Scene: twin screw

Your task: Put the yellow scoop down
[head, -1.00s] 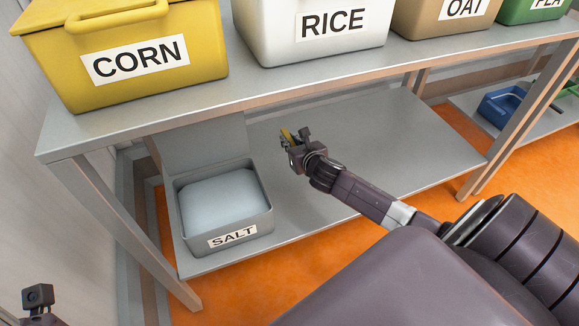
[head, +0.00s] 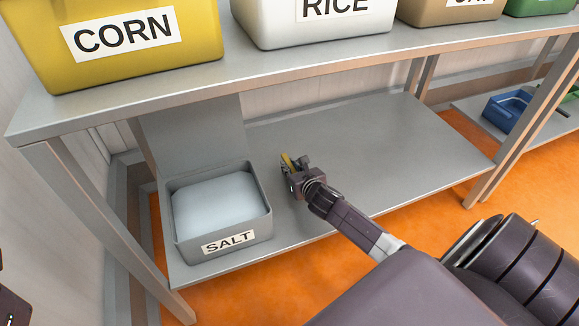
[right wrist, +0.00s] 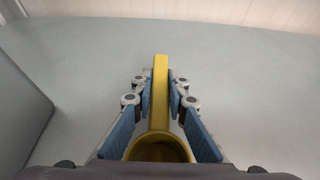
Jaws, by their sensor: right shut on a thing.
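The yellow scoop (head: 287,160) is in my right gripper (head: 290,168), over the lower grey shelf, just right of the salt box. In the right wrist view the gripper (right wrist: 160,95) is shut on the scoop, its blue-padded fingers on both sides of the handle (right wrist: 160,75). The scoop's round cup (right wrist: 158,148) shows at the bottom, partly cut off. In the head view the scoop is mostly hidden by the gripper. I cannot tell whether it touches the shelf. Only a dark part of my left arm shows at the lower left edge; its fingers are out of view.
The grey salt box (head: 222,243), lid up, stands left on the lower shelf (head: 400,150). The shelf is clear to the right of my gripper. The upper shelf (head: 130,95) above holds corn (head: 130,60), rice (head: 320,30) and other bins. A blue tray (head: 505,110) lies far right.

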